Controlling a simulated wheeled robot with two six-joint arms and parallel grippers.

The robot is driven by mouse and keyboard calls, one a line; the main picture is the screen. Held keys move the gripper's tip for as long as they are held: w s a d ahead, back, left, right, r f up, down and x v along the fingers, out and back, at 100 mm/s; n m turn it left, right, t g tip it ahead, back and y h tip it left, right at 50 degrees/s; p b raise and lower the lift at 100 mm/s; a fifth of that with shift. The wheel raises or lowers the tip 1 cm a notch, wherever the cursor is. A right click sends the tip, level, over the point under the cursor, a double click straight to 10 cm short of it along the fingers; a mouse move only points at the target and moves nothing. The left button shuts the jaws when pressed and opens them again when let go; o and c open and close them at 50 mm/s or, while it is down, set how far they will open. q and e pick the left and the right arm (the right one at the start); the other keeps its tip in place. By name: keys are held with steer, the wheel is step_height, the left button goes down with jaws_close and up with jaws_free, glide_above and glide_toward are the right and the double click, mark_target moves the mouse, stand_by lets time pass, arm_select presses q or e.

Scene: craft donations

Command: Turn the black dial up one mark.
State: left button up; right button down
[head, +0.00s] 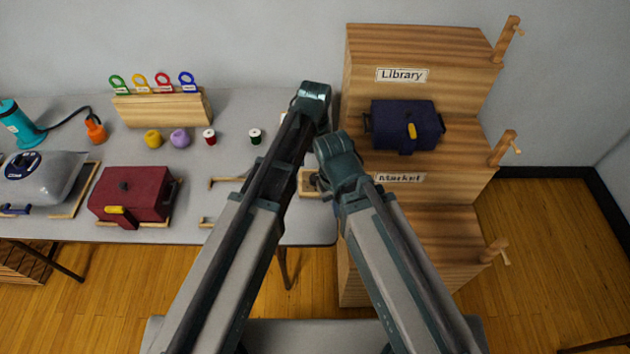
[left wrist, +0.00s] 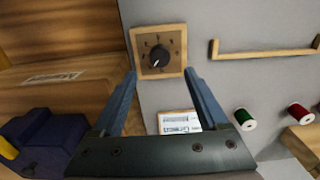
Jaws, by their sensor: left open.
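A white pointer mark on the knob faces down-left in the left wrist view. In the head view, the dial's plate (head: 306,192) lies on the table's right end, partly covered by my arms. My left gripper (left wrist: 160,75) is open and empty, its two fingers apart on either side of the dial's lower edge in the picture. Whether they touch the plate I cannot tell. My right arm shows in the head view, but its gripper does not.
A stepped wooden shelf (head: 420,50) with a navy bag (head: 405,122) stands right of the dial. A white card (left wrist: 180,122), a wooden bracket (left wrist: 262,53), a green spool (head: 255,136) and a red spool (head: 209,137) lie left of it in the head view. A maroon bag (head: 135,192) is farther left.

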mark_target(315, 177)
arm_select(q)
step_height(315, 177, down, 8)
steer(key=b, duration=0.6)
steer(key=shift+r+b, duration=0.15)
steer(key=shift+b, duration=0.15)
arm_select(e)
step_height(315, 177, down, 8)
steer(key=shift+r, duration=0.15)
arm_select(q)
steer(key=shift+r, duration=0.1)
steer(key=shift+c, duration=0.2)
jaws_close()
